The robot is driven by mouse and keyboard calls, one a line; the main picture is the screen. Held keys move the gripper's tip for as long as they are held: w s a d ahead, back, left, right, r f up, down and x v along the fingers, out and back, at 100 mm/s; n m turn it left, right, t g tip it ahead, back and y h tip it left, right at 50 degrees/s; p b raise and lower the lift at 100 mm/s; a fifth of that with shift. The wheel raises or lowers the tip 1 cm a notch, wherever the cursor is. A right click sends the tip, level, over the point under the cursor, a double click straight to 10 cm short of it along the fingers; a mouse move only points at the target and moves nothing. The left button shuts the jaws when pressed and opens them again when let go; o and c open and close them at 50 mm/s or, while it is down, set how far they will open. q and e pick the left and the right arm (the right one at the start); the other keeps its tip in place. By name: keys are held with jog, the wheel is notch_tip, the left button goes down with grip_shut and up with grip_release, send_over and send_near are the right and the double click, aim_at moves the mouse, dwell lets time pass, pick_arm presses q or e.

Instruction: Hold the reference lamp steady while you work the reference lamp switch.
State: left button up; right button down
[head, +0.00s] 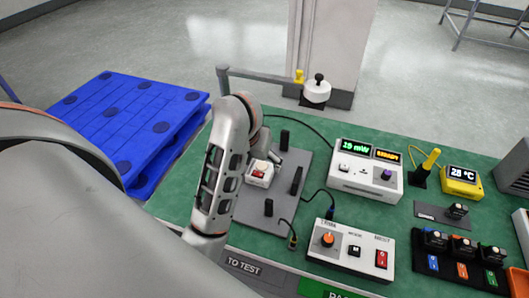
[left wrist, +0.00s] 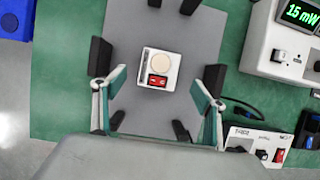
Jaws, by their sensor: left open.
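A small white box (left wrist: 158,70) with a cream round disc and a red rocker switch (left wrist: 158,81) lies on a grey plate (left wrist: 140,30); I take it for the reference lamp. The head view shows this white box (head: 259,174) just right of my left forearm, partly hidden by my arm. My left gripper (left wrist: 154,90) is open above the box. Its two fingers stand apart on either side, with visible gaps, and nothing is held between them. The head view mostly hides these fingers behind the wrist. My right gripper is in neither view.
Black posts (head: 296,181) stand on the grey plate around the box. A meter (head: 365,172) and a switch box (head: 350,250) stand to the right on the green table. A jointed arm with a white head (head: 316,92) stands behind. A blue pallet (head: 130,125) is at left.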

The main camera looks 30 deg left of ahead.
aim_at(260, 170)
pick_arm(q)
jog(key=shift+f+b, duration=0.3)
jog(key=shift+f, duration=0.2)
jog(key=b+x, duration=0.3)
jog(key=x, duration=0.2)
jog(key=shift+f+b, duration=0.3)
jog(key=shift+f, duration=0.05)
jog(key=shift+w+a+f, duration=0.1)
jog(key=shift+w+f, duration=0.2)
jog(key=shift+f, duration=0.05)
jog(key=c, duration=1.3)
jog(key=shift+c, duration=0.2)
